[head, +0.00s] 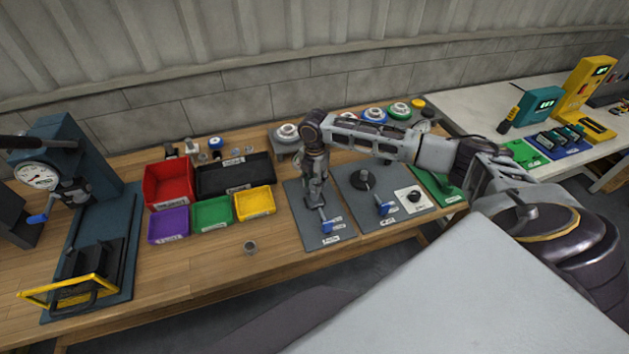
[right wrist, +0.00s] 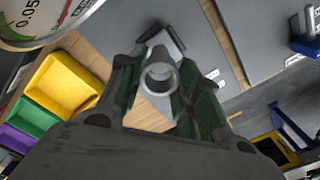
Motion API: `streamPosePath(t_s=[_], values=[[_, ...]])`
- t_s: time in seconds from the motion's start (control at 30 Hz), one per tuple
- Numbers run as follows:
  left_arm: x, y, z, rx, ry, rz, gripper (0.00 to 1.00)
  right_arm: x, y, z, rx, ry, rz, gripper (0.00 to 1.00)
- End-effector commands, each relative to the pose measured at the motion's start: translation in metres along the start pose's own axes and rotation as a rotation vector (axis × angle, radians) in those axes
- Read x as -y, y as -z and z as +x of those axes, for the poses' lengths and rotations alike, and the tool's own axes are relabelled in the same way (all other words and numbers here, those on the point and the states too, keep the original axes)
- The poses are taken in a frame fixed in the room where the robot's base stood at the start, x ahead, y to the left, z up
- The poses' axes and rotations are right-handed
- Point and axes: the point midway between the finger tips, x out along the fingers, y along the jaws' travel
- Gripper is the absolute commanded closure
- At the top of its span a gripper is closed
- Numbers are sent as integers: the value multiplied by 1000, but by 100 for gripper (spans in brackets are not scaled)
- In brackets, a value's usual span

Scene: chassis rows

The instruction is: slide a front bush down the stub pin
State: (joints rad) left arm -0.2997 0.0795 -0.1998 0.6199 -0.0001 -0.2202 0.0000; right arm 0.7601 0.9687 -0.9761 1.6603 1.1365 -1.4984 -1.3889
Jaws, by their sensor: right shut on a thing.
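My right gripper (head: 316,199) is low over the left grey fixture plate (head: 303,228). In the right wrist view its fingers (right wrist: 160,82) are shut on a grey ring-shaped bush (right wrist: 158,76), whose open bore faces the camera. In the head view the gripper hides the bush. I cannot make out the stub pin, nor tell whether the bush is around it or above it. Another small grey bush (head: 250,247) stands on the wooden bench left of the plate. My left gripper is not in view.
A second grey plate (head: 357,214) with a black disc (head: 363,180) lies to the right. Red (head: 167,185), purple (head: 168,226), green (head: 212,213) and yellow (head: 255,204) bins stand left.

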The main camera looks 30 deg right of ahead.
Motion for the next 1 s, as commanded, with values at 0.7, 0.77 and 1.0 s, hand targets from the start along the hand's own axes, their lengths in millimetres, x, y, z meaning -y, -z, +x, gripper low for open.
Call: streamPosePath(t_s=[0.7, 0.77, 1.0], values=[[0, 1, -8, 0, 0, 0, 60, 0, 0, 3, 0, 0, 0, 92], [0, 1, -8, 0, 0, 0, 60, 0, 0, 3, 0, 0, 0, 92], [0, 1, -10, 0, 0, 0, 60, 0, 0, 3, -1, 0, 0, 92]])
